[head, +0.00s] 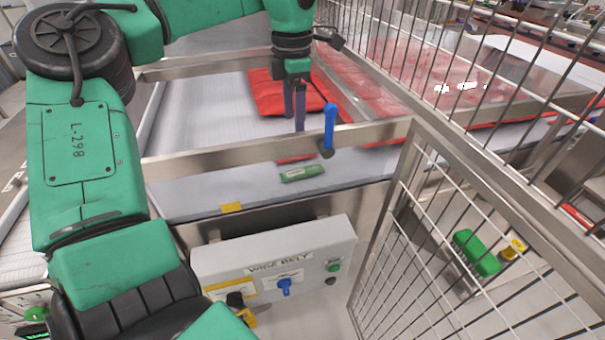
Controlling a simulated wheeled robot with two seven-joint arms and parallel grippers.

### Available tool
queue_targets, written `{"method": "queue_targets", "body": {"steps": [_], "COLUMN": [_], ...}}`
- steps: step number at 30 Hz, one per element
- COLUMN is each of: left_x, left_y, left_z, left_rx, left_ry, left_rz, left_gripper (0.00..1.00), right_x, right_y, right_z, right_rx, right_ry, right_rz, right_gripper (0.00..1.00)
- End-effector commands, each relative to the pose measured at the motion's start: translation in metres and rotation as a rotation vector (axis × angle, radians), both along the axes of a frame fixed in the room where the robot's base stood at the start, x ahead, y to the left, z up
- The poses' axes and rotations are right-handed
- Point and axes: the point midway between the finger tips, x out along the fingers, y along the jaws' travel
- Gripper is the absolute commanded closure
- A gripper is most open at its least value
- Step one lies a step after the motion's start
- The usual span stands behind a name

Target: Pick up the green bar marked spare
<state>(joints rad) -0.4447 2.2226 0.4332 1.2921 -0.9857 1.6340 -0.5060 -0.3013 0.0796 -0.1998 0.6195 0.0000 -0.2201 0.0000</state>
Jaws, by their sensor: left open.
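A small green bar (302,173) lies flat on the light grey ledge (205,194) in front of the metal rail. Its marking is too small to read. My left gripper (294,125) points down behind the rail, above the belt side and beyond the bar in the picture. Its two dark fingers are apart with nothing between them. The rail hides what lies just below the fingertips. My right gripper is not in view.
A metal rail (220,157) with an upright blue handle (330,125) runs between gripper and bar. Red packs (268,97) lie beyond it. A wire mesh guard (480,180) closes off the right. A control box (320,245) sits below the ledge.

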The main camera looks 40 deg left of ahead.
Motion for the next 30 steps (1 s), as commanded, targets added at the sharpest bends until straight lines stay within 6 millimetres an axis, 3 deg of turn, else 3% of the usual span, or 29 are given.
{"method": "queue_targets", "body": {"steps": [9,21,28,30], "left_x": [-0.001,0.003,0.004,0.004], "left_y": [-0.001,-0.010,-0.010,-0.010], "left_z": [-0.073,-0.134,-0.138,-0.138], "left_rx": [-0.001,-0.001,-0.001,0.000], "left_ry": [0.005,0.005,0.001,0.001], "left_rz": [0.001,0.001,0.001,0.001], "left_gripper": [0.25,0.25,0.25,0.52], "right_x": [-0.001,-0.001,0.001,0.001], "right_y": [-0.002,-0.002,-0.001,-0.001], "right_z": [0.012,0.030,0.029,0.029], "right_rx": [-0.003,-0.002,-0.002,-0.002], "right_ry": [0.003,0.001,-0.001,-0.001], "right_rz": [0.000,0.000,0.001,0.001], "right_gripper": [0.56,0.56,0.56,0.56]}}
